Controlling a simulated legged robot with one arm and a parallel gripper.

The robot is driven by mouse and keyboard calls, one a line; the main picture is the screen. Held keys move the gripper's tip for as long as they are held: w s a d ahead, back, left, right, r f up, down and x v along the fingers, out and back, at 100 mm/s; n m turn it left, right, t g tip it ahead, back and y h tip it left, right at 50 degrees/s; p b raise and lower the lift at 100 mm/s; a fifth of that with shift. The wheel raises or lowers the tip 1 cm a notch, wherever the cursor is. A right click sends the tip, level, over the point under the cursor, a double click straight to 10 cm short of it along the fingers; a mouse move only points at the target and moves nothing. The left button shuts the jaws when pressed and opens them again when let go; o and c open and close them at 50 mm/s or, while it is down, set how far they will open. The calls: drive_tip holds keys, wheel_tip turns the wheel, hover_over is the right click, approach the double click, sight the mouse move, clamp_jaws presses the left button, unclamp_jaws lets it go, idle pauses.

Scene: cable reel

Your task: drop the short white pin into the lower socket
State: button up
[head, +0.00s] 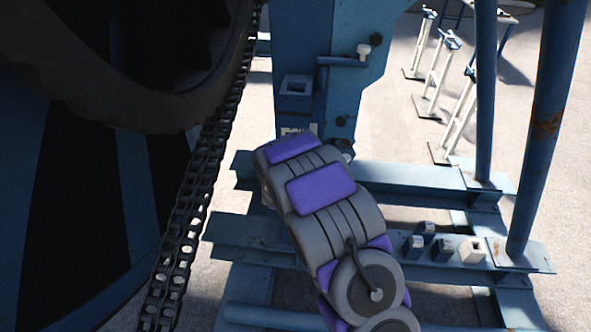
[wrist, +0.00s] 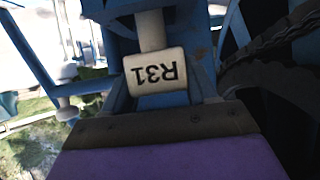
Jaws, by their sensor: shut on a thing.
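My gripper (head: 285,142) is shut on a short white pin, in front of the blue post (head: 300,35). The pin's head (head: 298,130) shows just beyond the gripper in the head view. The pin's shaft is hidden in the head view. One dark-edged purple finger fills the wrist view's bottom.
A bracket with a white knob (head: 363,51) juts from the post, right of the socket. A chain (head: 190,215) and large dark wheel stand left. Blue beams (head: 400,180) lie below, with several small blocks and a white block (head: 473,250). Blue poles (head: 550,120) rise at right.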

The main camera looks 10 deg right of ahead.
drive_tip(key=shift+f+b, duration=0.3)
drive_tip(key=shift+f, duration=0.65)
drive_tip(key=shift+f, duration=0.55)
idle(0.8)
drive_tip(key=o, duration=1.5)
drive_tip(key=b+v, duration=0.3)
drive_tip(key=v, duration=1.4)
drive_tip(key=shift+s, duration=0.2)
drive_tip(key=shift+a, duration=0.1)
